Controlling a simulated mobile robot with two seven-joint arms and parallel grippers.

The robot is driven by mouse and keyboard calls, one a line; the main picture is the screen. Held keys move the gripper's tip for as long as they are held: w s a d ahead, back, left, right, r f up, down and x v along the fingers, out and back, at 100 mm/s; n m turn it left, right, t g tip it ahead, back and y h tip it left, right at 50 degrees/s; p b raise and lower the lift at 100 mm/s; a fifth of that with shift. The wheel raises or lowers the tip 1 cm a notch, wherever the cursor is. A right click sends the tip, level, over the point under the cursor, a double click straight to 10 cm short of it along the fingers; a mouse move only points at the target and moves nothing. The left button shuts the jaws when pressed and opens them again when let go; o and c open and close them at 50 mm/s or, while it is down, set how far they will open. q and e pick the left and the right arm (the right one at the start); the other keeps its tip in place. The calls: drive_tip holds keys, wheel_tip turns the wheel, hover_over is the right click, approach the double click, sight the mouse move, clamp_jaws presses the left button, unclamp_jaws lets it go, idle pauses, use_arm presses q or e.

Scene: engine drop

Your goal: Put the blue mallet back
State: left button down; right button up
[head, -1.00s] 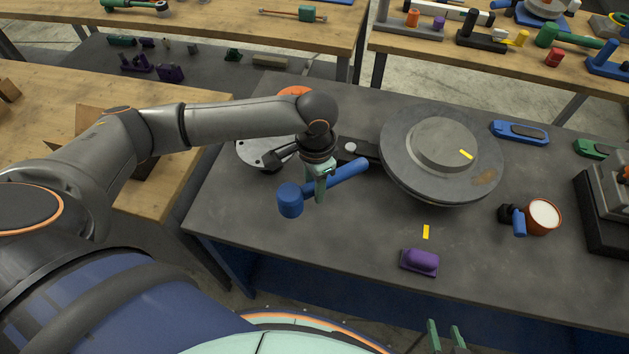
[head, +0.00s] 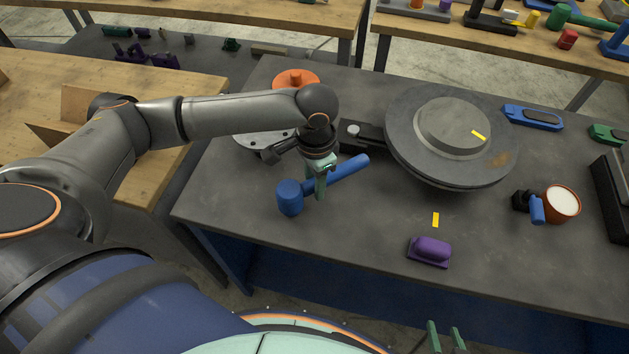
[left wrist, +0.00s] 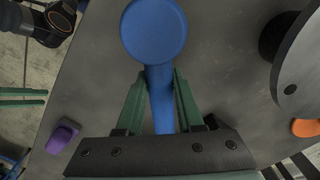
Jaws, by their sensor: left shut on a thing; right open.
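The blue mallet (head: 345,173) is over the left part of the dark grey table (head: 330,235), its head toward the lower left and its handle toward the upper right. My left gripper (head: 319,190) is shut on the handle near the head. In the left wrist view the mallet head (left wrist: 153,32) is just beyond the green fingers (left wrist: 160,95). I cannot tell how far the mallet is above the table. My right gripper (head: 446,338) is open and empty at the bottom edge of the head view.
A large round grey disc part (head: 400,155) stands right of the mallet. An orange-topped plate (head: 295,79) is behind my left wrist. A purple block (head: 430,249), an orange cup (head: 561,203) and a blue tray (head: 533,117) are on the table. The near left table surface is clear.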

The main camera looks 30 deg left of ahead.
use_arm(q)
drive_tip(key=shift+f, duration=0.6)
drive_tip(key=shift+c, duration=2.3)
unclamp_jaws()
wheel_tip(320, 180, up, 12)
drive_tip(key=p, duration=0.1)
drive_tip(key=shift+r+p, duration=0.25)
drive_tip(key=shift+p, duration=0.1)
